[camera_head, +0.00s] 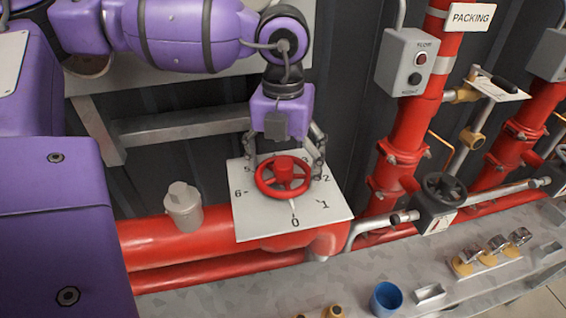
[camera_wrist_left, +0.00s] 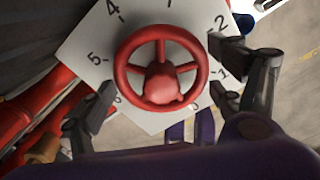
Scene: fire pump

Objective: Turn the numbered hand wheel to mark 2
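The red hand wheel (camera_head: 284,167) sits over a pale square plate (camera_head: 250,217) numbered around its edge. A pale pointer (camera_head: 292,206) below the wheel's front rim points at the 0 mark; the 2 mark (camera_head: 326,178) is at the plate's right. My left gripper (camera_head: 285,153) is above and behind the wheel, its fingers spread to either side. In the left wrist view, the red wheel (camera_wrist_left: 162,83) lies between the two open fingertips, close to its rim; whether they touch it I cannot tell. My right gripper is not in view.
Red pipes (camera_head: 170,240) run beneath the plate. A grey cap (camera_head: 182,205) stands left of it. A black hand wheel (camera_head: 443,187) and a grey switch box (camera_head: 407,62) are to the right. A blue cup (camera_head: 386,298) stands on the grey ledge in front.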

